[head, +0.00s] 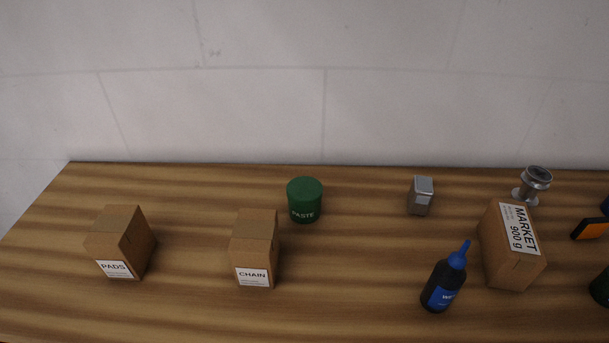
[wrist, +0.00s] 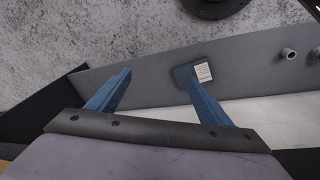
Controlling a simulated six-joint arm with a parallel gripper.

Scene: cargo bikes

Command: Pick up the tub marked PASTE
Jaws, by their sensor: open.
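The green tub marked PASTE (head: 304,201) stands upright on the wooden table, left of the middle and toward the back, in the head view. Its label faces the camera and nothing covers it. My gripper (wrist: 155,80) shows only in the wrist view, with two blue fingers spread wide apart. It is open, with nothing held between the fingers. The tub is not in the wrist view, so I cannot tell how far my gripper is from it.
A grey panel (wrist: 150,87) lies beyond my fingers.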

